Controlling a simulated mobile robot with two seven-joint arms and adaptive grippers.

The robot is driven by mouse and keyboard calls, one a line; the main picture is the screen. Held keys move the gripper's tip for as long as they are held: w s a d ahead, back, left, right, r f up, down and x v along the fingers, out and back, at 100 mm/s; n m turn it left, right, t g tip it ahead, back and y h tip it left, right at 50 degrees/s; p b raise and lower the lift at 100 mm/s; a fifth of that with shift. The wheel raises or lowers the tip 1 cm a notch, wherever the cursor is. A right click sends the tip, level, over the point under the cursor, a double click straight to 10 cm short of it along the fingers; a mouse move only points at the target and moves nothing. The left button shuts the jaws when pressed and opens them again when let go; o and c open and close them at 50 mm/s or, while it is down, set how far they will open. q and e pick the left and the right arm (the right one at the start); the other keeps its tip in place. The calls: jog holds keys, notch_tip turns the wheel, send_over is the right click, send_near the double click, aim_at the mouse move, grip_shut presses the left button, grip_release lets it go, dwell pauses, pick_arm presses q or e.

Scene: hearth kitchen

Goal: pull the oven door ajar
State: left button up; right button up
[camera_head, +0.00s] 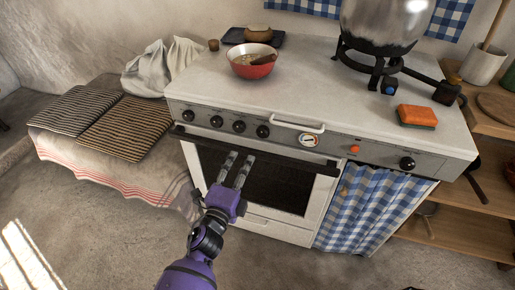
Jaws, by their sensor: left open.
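The oven door (326,193) is on the front of the white stove, with a white frame and a dark window. It looks shut or nearly so; I see no clear gap. Its long black handle bar (295,157) runs across the top of the door. My left gripper (239,159) is open and empty, with two grey fingers on a purple body. It is in front of the door's upper part, fingertips pointing up toward the bar and just below it in the picture. I cannot tell whether they touch. My right gripper is not in view.
On the stove stand a red bowl (243,69), a big metal pot (385,25) on a burner and an orange sponge (417,116). A checked curtain (366,205) hangs right of the door. A low bench with striped cushions (124,128) is at left. Floor in front is clear.

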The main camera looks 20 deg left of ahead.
aim_at(246, 154)
pick_arm(q)
jog(key=shift+w, duration=3.55)
grip_shut()
